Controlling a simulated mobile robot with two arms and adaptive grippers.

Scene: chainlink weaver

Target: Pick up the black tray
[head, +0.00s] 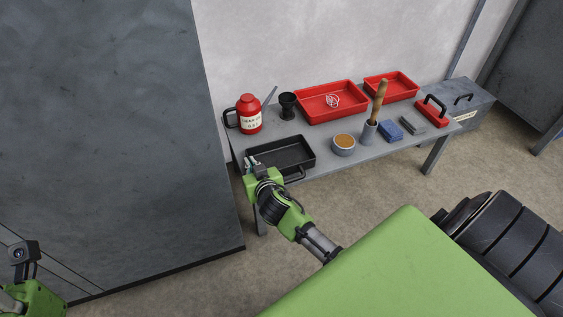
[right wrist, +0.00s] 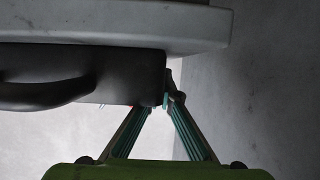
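The black tray (head: 295,141) lies on the grey table, at its front left end. It is rectangular and shallow, with a bar handle on its front side. My right gripper (head: 252,161) is at the tray's left end, with its fingers at the left rim. In the right wrist view, the fingertips (right wrist: 170,99) come close together at the corner of the tray (right wrist: 125,84), one on each side of its end wall. They look shut on it. The handle (right wrist: 45,95) is left of the fingers. Only part of my left wrist shows at the lower left; its fingers are not visible.
Behind the tray stand a red canister (head: 249,115) and a black cup (head: 288,106). A grey bowl (head: 343,149) sits just right of the tray. Red trays (head: 345,112) are at the back. A large grey panel (head: 110,120) stands close on the left.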

